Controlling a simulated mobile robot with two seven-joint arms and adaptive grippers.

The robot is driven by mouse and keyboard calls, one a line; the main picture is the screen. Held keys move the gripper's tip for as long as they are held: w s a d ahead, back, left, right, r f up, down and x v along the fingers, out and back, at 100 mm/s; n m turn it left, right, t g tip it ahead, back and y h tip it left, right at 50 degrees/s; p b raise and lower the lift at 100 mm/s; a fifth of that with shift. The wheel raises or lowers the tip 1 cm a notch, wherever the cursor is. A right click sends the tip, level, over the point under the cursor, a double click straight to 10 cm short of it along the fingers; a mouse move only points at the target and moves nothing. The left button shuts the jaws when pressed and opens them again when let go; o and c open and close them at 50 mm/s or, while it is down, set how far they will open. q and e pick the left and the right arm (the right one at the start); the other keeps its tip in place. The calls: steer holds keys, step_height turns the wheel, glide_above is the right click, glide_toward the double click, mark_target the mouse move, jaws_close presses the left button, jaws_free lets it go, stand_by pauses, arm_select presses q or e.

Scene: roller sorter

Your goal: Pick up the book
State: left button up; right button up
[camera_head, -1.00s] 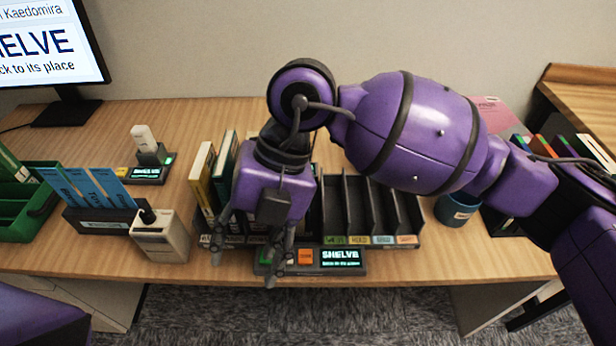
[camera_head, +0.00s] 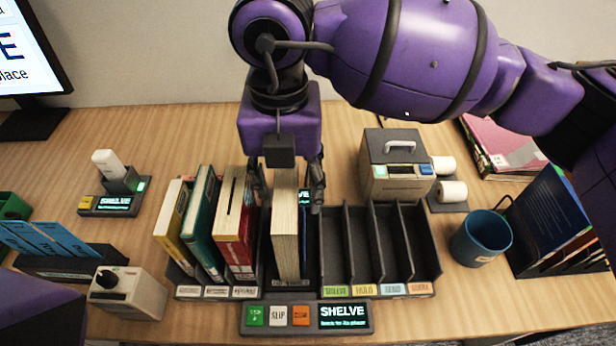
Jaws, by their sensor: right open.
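A thick book (camera_head: 286,238) with cream page edges stands upright in the middle bay of the dark sorter rack (camera_head: 345,240). My right gripper (camera_head: 288,190) hangs over this book from behind. Its fingers are spread, one on each side of the book's upper part. I cannot tell whether they touch it. A yellow book (camera_head: 172,222), a green book (camera_head: 203,225) and a red and cream book (camera_head: 234,225) stand upright to the left, in the rack's left bays. My left gripper is not in view.
Empty slots stand to the right of the middle bay. A console (camera_head: 305,318) reading SHELVE lies in front of the rack. A label printer (camera_head: 395,165) stands behind, and a blue mug (camera_head: 481,238) stands right. A knob box (camera_head: 126,292) sits left.

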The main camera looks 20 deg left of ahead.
steer(key=shift+s+d+f, duration=0.1)
steer(key=shift+s+f, duration=0.2)
steer(key=shift+f, duration=0.3)
steer(key=shift+s+d+f, duration=0.1)
steer(key=shift+s+f, duration=0.2)
steer(key=shift+f, duration=0.25)
steer(key=f, duration=0.5)
steer(key=shift+a, duration=0.2)
steer(key=shift+r, duration=0.1)
jaws_close()
